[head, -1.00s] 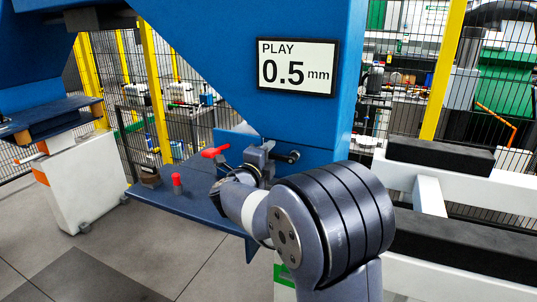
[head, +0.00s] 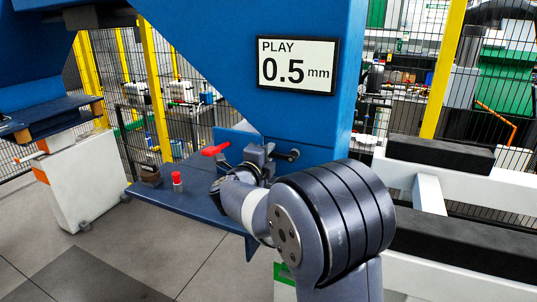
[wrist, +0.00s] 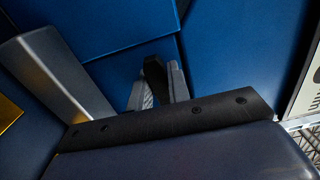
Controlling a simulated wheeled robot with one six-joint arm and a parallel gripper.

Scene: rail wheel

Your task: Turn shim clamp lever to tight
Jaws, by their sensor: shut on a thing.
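My gripper (wrist: 160,90) shows in the wrist view, with two ribbed grey fingers close together around a narrow black piece (wrist: 154,72). I take this to be the shim clamp lever; most of it is hidden. In the head view my wrist covers the gripper, beside a grey metal clamp block (head: 258,154) against the blue upright. A short dark bar with a round black end (head: 293,155) sticks out to the block's right. A red handle (head: 215,150) points left from the same area. A red-topped peg (head: 177,178) stands on the blue shelf.
The blue shelf (head: 205,207) juts left below the clamp. A sign (head: 297,66) on the blue upright reads PLAY 0.5 mm. White beams with black pads (head: 440,152) stand at right. A small dark cylinder (head: 150,176) sits on the shelf's left. Mesh fencing lies behind.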

